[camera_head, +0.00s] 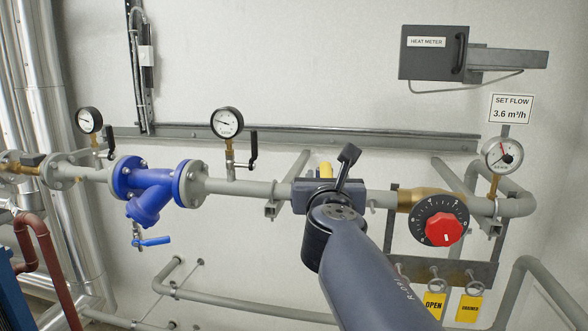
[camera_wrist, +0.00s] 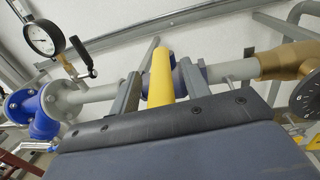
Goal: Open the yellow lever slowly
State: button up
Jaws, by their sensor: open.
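The yellow lever (camera_wrist: 161,76) stands between the two fingers of my gripper (camera_wrist: 160,92) in the wrist view. The fingers are apart, one on each side of it, with a visible gap on the left; on the right the gap is small. In the head view only a small yellow part of the lever (camera_head: 325,170) shows behind my gripper (camera_head: 335,172). My wrist and arm hide most of the valve there. The lever sits on the grey horizontal pipe (camera_head: 255,189).
Left along the pipe are a blue strainer (camera_head: 148,187) and a pressure gauge (camera_head: 227,122) with a black-handled valve. To the right are a brass valve with a red knob (camera_head: 444,229) and another gauge (camera_head: 502,154). Yellow tags (camera_head: 433,305) hang below.

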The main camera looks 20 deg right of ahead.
jog(key=shift+w+d, duration=0.2)
jog(key=shift+w, duration=0.15)
jog(key=shift+s, duration=0.15)
jog(key=shift+c, duration=0.6)
grip_shut()
